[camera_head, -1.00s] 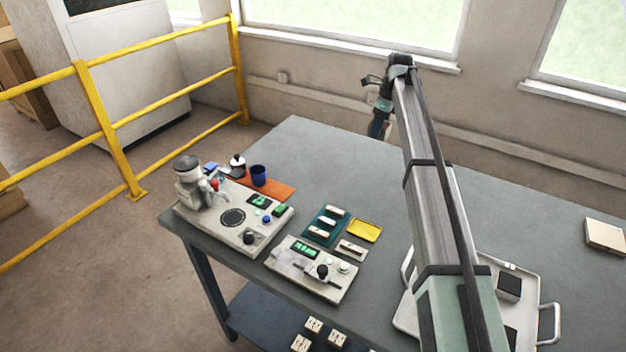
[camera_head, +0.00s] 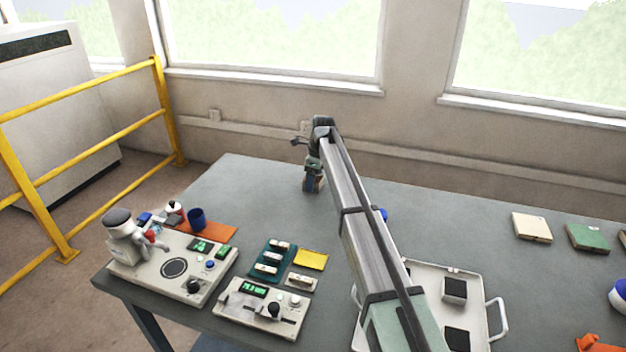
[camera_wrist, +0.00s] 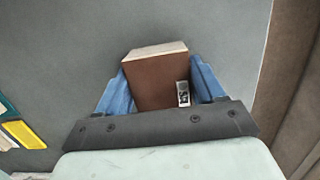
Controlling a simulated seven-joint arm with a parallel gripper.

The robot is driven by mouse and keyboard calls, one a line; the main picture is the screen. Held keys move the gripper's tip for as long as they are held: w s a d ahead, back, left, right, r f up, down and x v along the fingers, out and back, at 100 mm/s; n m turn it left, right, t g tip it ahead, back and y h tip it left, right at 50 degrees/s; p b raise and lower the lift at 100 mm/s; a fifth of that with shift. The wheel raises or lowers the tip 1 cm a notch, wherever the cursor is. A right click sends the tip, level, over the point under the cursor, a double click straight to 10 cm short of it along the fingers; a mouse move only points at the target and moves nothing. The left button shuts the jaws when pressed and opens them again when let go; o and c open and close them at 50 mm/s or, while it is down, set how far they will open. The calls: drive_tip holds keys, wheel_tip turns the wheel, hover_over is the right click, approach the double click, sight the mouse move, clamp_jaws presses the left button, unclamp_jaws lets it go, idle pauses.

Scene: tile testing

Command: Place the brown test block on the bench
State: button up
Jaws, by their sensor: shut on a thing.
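The brown test block (camera_wrist: 155,80) sits between the two blue fingers of my gripper (camera_wrist: 162,90) in the wrist view. It has a pale top edge and a small black-and-white label. My gripper is shut on it. In the head view my gripper (camera_head: 313,182) is at the far end of my arm, over the back part of the grey bench (camera_head: 262,190), with a little of the block showing at the fingers. I cannot tell whether the block touches the bench top.
Bare bench surrounds my gripper. Nearer stand a test device (camera_head: 180,268), a smaller control box (camera_head: 262,310), a teal tray (camera_head: 260,270), a yellow tray (camera_head: 311,259) and a blue cup (camera_head: 197,219). A white tray (camera_head: 482,334) lies right of my arm. A yellow railing (camera_head: 100,84) stands left.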

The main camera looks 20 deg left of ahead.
sight(318, 178)
drive_tip(key=shift+f, duration=0.1)
drive_tip(key=o, duration=1.3)
drive_tip(key=shift+o, duration=0.2)
wheel_tip(318, 178, up, 12)
drive_tip(key=d, duration=0.1)
drive_tip(key=shift+d, duration=0.4)
